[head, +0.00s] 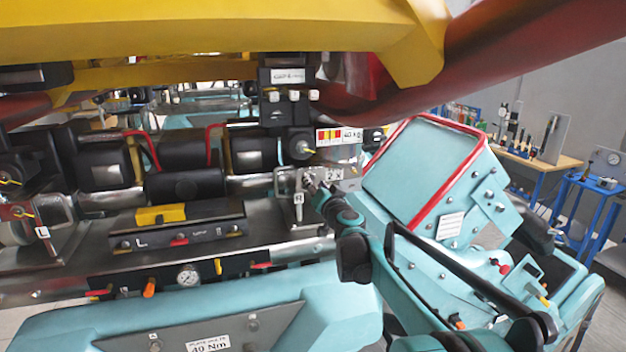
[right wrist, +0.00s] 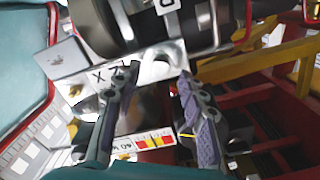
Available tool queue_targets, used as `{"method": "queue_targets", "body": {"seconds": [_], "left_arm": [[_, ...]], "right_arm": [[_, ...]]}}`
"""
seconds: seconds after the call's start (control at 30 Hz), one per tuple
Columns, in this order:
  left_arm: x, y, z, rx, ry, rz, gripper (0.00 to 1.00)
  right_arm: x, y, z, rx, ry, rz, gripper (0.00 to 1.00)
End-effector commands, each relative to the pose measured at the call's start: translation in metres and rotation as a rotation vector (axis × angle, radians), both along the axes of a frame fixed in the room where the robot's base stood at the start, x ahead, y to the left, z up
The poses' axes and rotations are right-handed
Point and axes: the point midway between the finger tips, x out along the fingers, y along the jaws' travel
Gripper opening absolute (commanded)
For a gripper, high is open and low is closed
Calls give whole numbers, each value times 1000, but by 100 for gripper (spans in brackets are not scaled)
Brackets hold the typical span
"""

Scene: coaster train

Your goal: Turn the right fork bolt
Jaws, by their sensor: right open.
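The right fork bracket (head: 299,213), a bright metal part with an R label, is right of centre in the head view. My right gripper (head: 318,187) reaches it from the right, with its fingertips close to the metal. In the right wrist view my right gripper (right wrist: 160,74) is open, its two fingers apart on either side of a pale curved metal fork end (right wrist: 163,58). I cannot tell whether a finger touches it. The right fork bolt cannot be made out clearly; the fingers crowd that spot. My left gripper is not in view.
A yellow and dark red frame (head: 200,30) hangs overhead. A left bracket (head: 60,222) with an L label stands at far left. Workbenches stand at back right.

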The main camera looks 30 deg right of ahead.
Motion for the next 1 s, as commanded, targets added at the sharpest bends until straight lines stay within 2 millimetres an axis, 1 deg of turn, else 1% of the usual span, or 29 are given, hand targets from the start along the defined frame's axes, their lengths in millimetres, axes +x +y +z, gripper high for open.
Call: {"method": "queue_targets", "body": {"seconds": [0.03, 0.1, 0.2, 0.47, 0.5, 0.57, 0.6, 0.63, 0.67, 1.0], "left_arm": [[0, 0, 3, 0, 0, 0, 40], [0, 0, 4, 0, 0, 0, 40], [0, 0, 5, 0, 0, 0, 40], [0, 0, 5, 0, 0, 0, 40], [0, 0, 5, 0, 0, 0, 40], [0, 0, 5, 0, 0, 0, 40], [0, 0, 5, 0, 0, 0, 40], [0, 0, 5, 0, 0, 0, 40], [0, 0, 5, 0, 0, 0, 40], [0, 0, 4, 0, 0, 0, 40]], "right_arm": [[8, -2, 1, 0, 0, 1, 41], [15, -3, 1, 1, 0, 1, 41], [21, -5, 1, 1, 0, 1, 41], [23, -5, 0, 1, -1, 1, 41], [23, -5, 0, 1, -1, 1, 39], [23, -5, 0, 2, -1, 1, 23], [23, -5, 0, 2, -1, 1, 12], [23, -5, 0, 2, 0, 0, 4], [23, -5, 0, 2, 0, 0, 0], [23, -5, 0, 22, -5, 0, 0]]}}
